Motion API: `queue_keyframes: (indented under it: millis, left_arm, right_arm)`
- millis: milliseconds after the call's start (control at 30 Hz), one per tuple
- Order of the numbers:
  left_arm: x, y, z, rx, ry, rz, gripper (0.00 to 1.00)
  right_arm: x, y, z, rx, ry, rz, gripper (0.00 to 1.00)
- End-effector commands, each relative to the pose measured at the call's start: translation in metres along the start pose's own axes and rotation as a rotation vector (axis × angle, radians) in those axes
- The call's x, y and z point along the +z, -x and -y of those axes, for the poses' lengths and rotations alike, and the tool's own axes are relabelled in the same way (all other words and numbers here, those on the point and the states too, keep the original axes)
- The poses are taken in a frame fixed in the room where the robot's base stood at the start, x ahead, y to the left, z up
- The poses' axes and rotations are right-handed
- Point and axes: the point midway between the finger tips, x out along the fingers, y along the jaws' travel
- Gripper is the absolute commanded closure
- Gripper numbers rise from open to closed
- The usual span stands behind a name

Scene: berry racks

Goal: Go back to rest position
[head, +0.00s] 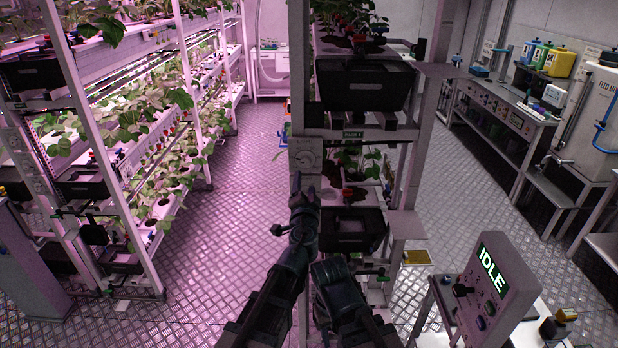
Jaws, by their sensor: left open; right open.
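My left arm reaches up the middle of the head view. Its gripper (305,186) is open and empty, in front of the left edge of the central rack (297,60), just below a round dial panel (307,154). I cannot tell whether it touches the rack. My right gripper (335,264) is lower, below the rack's lower black bin (350,238). It is foreshortened and its fingers are hard to make out; I see nothing held in it.
A planted rack (128,185) with strawberry plants stands at left, with clear metal floor (235,215) between it and the central rack. A console (488,290) reading IDLE stands at lower right. A workbench (505,105) with bottles runs along the right wall.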

Motion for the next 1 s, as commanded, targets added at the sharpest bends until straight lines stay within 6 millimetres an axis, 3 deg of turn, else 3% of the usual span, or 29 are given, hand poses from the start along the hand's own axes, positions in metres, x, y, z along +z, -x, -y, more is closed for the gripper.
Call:
queue_keyframes:
  millis: [33,200,533,633,733,833,900,1000]
  left_arm:
    - [0.003,0.012,0.002,0.000,0.000,0.000,0.33]
    - [0.006,0.025,0.004,-0.002,0.000,0.003,0.33]
    - [0.007,0.026,0.005,-0.003,0.001,0.005,0.33]
    - [0.021,0.026,0.011,-0.016,0.026,0.050,0.33]
    - [0.062,0.030,0.023,-0.044,0.098,0.185,0.33]
    - [0.126,0.045,0.031,-0.056,0.203,0.406,0.33]
    - [0.171,0.063,0.027,-0.034,0.283,0.577,0.33]
    - [0.223,0.098,0.009,0.043,0.392,0.812,0.33]
  right_arm:
    - [0.000,0.000,0.000,0.000,0.000,0.000,0.50]
    - [0.000,0.000,0.000,0.000,0.000,0.000,0.50]
    - [0.000,0.000,0.000,0.000,0.000,0.000,0.50]
    - [0.000,0.000,0.000,0.000,0.000,0.000,0.50]
    - [0.000,0.000,0.000,0.000,0.000,0.000,0.50]
    - [0.000,0.000,0.000,0.000,0.000,0.000,0.50]
    - [0.000,0.000,0.000,0.000,0.000,0.000,0.50]
    - [0.000,0.000,0.000,0.000,0.000,0.000,0.50]
